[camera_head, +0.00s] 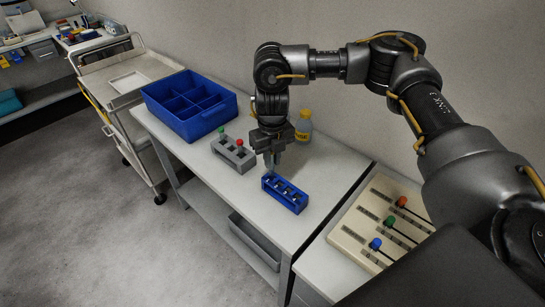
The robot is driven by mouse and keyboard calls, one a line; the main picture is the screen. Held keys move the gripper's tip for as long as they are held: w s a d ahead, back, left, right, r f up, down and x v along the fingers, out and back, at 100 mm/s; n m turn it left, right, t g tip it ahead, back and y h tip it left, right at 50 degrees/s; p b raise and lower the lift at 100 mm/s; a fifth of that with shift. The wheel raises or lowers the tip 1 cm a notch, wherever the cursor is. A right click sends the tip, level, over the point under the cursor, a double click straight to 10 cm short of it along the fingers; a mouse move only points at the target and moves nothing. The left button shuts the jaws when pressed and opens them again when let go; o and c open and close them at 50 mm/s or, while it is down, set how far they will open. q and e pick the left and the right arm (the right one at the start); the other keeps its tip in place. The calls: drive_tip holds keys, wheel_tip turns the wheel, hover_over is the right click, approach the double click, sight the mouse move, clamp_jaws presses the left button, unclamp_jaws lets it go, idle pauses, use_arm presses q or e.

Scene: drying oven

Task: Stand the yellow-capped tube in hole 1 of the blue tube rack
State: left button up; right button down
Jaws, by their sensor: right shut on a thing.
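The blue tube rack (285,198) lies on the white table, with several openings along its top. My right gripper (271,162) points down over the rack's far-left end and is shut on a slim tube (270,172). The tube's cap is hidden in the jaws, so its yellow colour does not show. The tube's lower end is at the rack's far-left end; I cannot tell whether it is in a hole or just above. My left gripper is not in view.
A grey rack (233,155) with a green-capped and a red-capped tube stands just left of the gripper. A yellow-and-white bottle (304,127) stands behind. A blue divided bin (190,127) is at the far left. A beige board (350,240) with coloured-knob rods lies at the right.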

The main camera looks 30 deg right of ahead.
sight(272, 175)
drive_tip(key=shift+p, duration=0.3)
drive_tip(key=shift+f+b, duration=1.75)
drive_tip(key=shift+f, duration=1.15)
drive_tip(key=c, duration=1.3)
unclamp_jaws()
drive_tip(key=shift+o, duration=0.2)
wheel_tip(272, 175, up, 11)
drive_tip(key=shift+f+b, duration=0.1)
drive_tip(key=shift+b, duration=0.2)
